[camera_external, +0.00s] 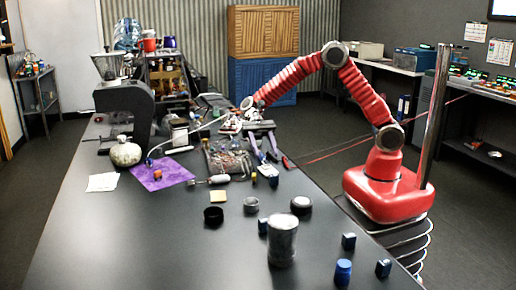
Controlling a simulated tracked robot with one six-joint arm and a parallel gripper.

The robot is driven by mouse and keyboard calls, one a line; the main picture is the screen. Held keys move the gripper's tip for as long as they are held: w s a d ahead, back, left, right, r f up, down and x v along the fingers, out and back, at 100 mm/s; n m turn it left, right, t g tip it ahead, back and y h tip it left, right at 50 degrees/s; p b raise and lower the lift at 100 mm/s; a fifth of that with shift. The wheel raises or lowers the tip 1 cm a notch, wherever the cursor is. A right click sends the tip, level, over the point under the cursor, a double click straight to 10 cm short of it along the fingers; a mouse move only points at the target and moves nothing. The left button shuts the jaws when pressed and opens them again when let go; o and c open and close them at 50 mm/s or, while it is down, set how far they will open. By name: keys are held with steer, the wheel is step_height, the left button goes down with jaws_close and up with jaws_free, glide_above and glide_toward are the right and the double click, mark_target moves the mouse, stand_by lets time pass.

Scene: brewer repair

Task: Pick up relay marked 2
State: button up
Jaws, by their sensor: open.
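My red arm reaches left from its base over the far half of the dark workbench (130,225). My gripper (232,126) is at its end, low over the cluttered part of the bench; its fingers are small and open. No relay marking can be read in this view, so I cannot tell which thing is relay 2. Small dark blue blocks stand on the near bench: one at right (348,241), another nearer (383,268), and one beside the metal can (263,226). I cannot tell whether these are relays. They are well away from my gripper.
A metal can (282,242) and a blue jar (343,272) stand at the near end. A circuit board (228,162), pliers (268,148) and a purple cloth (160,174) lie mid-bench. A coffee grinder (124,110) stands at left. The near left bench is clear.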

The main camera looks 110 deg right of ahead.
steer(key=shift+w, duration=0.1)
stand_by(0.3)
glide_toward(274, 176)
steer(key=x, duration=0.2)
steer(key=f+x, duration=0.1)
steer(key=x, duration=0.2)
steer(key=shift+d, duration=0.15)
steer(key=shift+x, duration=2.6)
steer(key=shift+c, duration=0.7)
steer(key=c, duration=1)
steer(key=shift+r, duration=0.1)
step_height(274, 176, up, 10)
steer(key=shift+f, duration=0.1)
